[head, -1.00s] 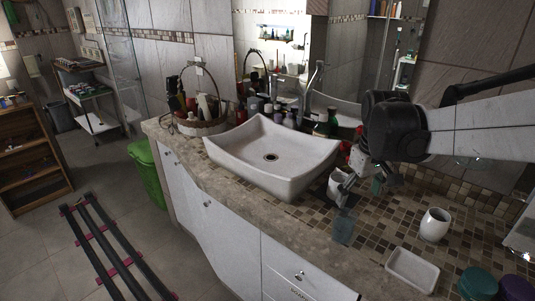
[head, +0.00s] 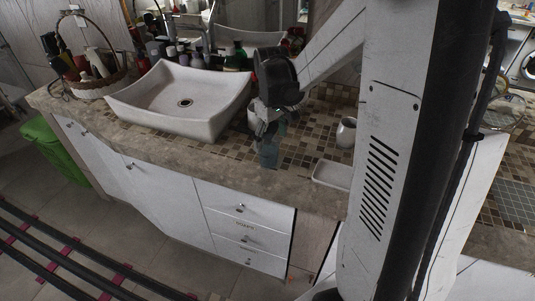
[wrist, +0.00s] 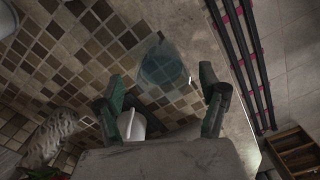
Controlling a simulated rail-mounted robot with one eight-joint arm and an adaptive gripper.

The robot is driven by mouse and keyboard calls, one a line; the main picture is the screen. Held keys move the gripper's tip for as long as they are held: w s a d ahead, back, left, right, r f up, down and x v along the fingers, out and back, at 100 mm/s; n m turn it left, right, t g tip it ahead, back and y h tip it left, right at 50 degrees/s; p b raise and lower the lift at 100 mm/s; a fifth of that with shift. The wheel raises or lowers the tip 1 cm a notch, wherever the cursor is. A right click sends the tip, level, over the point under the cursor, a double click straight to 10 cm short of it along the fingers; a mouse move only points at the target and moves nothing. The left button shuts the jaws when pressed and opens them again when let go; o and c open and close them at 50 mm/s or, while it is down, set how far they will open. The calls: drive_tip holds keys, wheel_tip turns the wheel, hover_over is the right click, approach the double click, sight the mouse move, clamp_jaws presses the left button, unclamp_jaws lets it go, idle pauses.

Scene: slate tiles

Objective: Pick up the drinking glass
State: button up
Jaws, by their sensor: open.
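The drinking glass (head: 269,155) is clear with a bluish tint. It stands on the tiled counter near its front edge, below my gripper (head: 264,132) in the head view. In the wrist view, the glass (wrist: 163,68) lies ahead of my gripper (wrist: 160,88), roughly centred between the spread green-grey fingers. The fingers are open, with nothing held between them. The gap between fingertips and glass is hard to judge.
A white cup (wrist: 132,124) shows beside the left finger in the wrist view. Another white cup (head: 346,132) and a white dish (head: 331,175) stand to the right. The white basin (head: 150,110) is left. The counter's front edge is close to the glass.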

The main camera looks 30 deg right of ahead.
drive_tip(key=shift+w+a+f, duration=0.1)
drive_tip(key=shift+w+f, duration=0.1)
drive_tip(key=shift+f, duration=1.2)
drive_tip(key=shift+w+a+f, duration=0.1)
drive_tip(key=shift+w+f, duration=0.1)
drive_tip(key=shift+f, duration=1.15)
drive_tip(key=c, duration=1.6)
drive_tip(key=shift+r, duration=0.2)
